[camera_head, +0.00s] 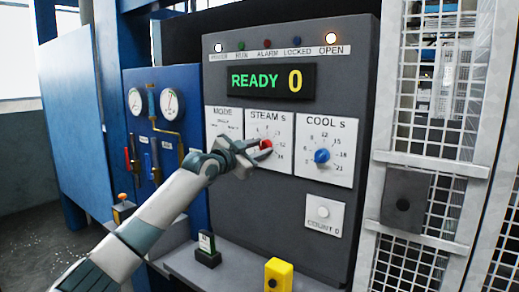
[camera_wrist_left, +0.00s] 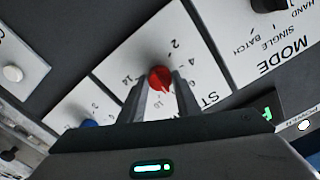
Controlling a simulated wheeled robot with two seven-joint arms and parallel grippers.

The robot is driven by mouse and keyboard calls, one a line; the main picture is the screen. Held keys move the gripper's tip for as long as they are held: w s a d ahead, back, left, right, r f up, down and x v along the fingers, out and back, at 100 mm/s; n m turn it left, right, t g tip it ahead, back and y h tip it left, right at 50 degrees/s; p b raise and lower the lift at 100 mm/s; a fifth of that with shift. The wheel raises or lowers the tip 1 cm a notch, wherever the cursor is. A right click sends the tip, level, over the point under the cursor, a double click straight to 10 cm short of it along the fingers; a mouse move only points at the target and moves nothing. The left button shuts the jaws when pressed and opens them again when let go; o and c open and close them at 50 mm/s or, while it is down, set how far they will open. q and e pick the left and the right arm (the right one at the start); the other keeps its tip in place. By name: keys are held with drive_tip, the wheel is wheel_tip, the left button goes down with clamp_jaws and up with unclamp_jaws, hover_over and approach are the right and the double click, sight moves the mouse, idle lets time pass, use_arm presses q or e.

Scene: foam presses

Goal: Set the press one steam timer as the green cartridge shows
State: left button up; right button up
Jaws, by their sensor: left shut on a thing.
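The red STEAM S knob (camera_head: 265,144) sits on a white dial plate (camera_head: 284,127) in the middle of the grey press panel. My left gripper (camera_head: 256,149) is shut on this knob, which also shows between the fingers in the left wrist view (camera_wrist_left: 160,76). The fingers (camera_wrist_left: 162,100) hide part of the dial and its numbers. I cannot tell which number the knob points to. I cannot make out a green cartridge for certain. My right gripper is not in view.
The display (camera_head: 260,81) reads READY 0. The OPEN lamp (camera_head: 331,38) is lit. The blue COOL S knob (camera_head: 321,156) is right of the steam dial, the MODE plate (camera_head: 222,119) left. A black card holder (camera_head: 208,256) and yellow block (camera_head: 279,275) stand on the ledge below.

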use_arm(q)
drive_tip(key=shift+f, duration=0.15)
drive_tip(key=o, duration=1)
drive_tip(key=shift+o, duration=0.2)
drive_tip(key=shift+s, duration=0.1)
drive_tip(key=shift+s+a, duration=0.3)
drive_tip(key=b+v, duration=0.6)
drive_tip(key=v, duration=1)
drive_tip(key=shift+s, duration=0.2)
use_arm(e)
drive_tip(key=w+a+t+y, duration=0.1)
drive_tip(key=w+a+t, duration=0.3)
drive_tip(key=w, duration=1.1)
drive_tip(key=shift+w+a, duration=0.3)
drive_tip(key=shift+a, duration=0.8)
use_arm(q)
drive_tip(key=shift+a, duration=0.1)
